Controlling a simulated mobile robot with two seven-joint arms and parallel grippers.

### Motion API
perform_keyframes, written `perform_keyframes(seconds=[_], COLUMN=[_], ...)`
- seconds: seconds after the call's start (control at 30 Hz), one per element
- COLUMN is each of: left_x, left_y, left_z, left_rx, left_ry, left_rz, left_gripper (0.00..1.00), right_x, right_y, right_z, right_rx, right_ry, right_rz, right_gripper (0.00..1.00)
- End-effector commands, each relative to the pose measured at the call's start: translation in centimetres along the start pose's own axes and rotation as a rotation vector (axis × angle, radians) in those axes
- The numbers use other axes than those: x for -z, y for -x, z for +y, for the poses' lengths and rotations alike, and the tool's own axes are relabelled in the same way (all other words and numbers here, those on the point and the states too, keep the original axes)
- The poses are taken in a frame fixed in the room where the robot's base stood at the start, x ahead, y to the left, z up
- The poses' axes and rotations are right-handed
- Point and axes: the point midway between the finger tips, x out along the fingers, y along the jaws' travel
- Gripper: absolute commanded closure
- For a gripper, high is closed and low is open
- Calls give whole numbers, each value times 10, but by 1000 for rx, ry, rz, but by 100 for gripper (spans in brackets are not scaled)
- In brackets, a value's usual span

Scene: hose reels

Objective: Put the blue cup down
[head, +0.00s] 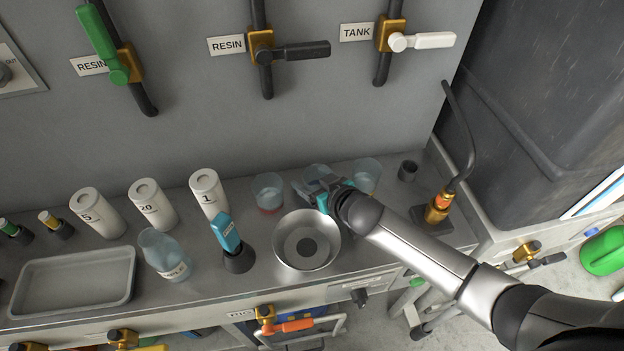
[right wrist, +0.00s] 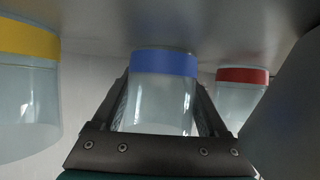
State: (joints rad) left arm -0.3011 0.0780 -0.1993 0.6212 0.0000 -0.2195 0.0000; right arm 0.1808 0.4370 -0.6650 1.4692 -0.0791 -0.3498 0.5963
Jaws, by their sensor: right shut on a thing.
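The blue cup is a clear cup with a blue band (right wrist: 164,64) around its base. In the head view its clear rim (head: 316,170) shows just behind my right gripper (head: 320,188), which hides most of it. My right gripper is shut on the blue cup, with one finger on each side of it in the right wrist view. The cup's base is close to the steel bench top (head: 350,258); I cannot tell if it touches. The cup looks upright. My left gripper is not in view.
A red-banded cup (head: 269,192) stands left of the blue cup and a yellow-banded cup (head: 367,174) right of it. A metal bowl (head: 332,255) lies in front.

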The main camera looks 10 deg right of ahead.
Motion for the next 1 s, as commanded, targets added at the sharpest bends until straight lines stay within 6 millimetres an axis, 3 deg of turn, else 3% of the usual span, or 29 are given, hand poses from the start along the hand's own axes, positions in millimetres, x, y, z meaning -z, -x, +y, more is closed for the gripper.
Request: perform_keyframes(seconds=[0.07,0.1,0.27,0.63,1.0], left_x=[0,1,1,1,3], left_y=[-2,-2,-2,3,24], left_z=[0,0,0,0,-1], left_rx=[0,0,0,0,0], left_ry=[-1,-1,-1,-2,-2], left_rz=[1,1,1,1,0], left_gripper=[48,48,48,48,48], right_x=[-3,-3,-3,1,2], right_y=[-2,-1,-1,4,62], right_z=[0,0,0,0,0], right_rx=[0,0,0,0,0], right_ry=[-1,0,0,-1,0], right_rz=[0,0,-1,-3,-4], right_gripper=[82,19,1,0,0])
